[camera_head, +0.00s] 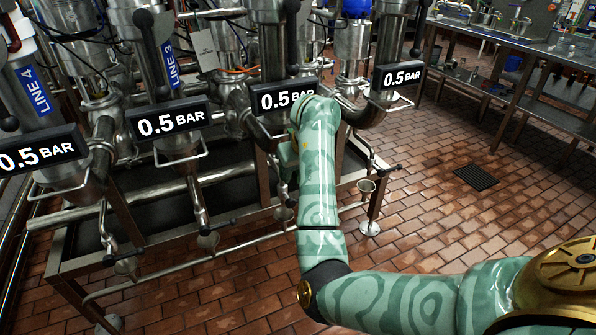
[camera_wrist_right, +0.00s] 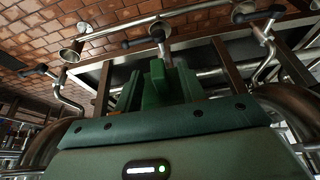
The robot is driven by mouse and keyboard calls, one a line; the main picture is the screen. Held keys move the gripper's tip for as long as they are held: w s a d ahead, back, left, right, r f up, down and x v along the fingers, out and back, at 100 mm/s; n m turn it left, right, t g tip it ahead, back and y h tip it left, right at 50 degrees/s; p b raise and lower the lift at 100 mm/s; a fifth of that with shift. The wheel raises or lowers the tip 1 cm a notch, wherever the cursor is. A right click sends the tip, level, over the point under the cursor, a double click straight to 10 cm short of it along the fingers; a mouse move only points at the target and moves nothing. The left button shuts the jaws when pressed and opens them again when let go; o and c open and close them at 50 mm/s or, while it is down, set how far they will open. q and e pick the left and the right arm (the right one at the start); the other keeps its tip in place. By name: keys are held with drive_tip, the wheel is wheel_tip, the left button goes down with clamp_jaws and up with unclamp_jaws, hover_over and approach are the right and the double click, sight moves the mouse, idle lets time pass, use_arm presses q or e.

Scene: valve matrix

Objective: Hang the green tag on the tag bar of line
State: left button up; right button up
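My right arm reaches in from the lower right in the head view. Its wrist is in front of the third 0.5 BAR display (camera_head: 270,97) from the left, and the right gripper (camera_head: 287,158) is mostly hidden behind it. In the right wrist view, a brighter green piece (camera_wrist_right: 157,76), which looks like the green tag, stands between the dark green fingers of the right gripper (camera_wrist_right: 158,92). The fingers look closed on it. Thin U-shaped bars hang below displays, one below the second display (camera_head: 181,155) and one at the right display (camera_head: 402,104). My left gripper is out of view.
Labels read LINE 4 (camera_head: 34,90) and LINE 3 (camera_head: 172,66); the other line labels are hidden. Steel pipes and black-handled valves crowd the rack. A steel bench (camera_head: 530,55) stands beyond open brick floor (camera_head: 425,165).

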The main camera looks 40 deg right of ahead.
drive_tip(key=shift+r, duration=0.1)
use_arm(q)
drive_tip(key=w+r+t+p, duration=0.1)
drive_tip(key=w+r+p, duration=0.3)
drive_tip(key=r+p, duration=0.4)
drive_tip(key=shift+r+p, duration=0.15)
drive_tip(key=shift+p, duration=0.55)
use_arm(e)
drive_tip(key=v, duration=1.6)
drive_tip(key=shift+s, duration=0.2)
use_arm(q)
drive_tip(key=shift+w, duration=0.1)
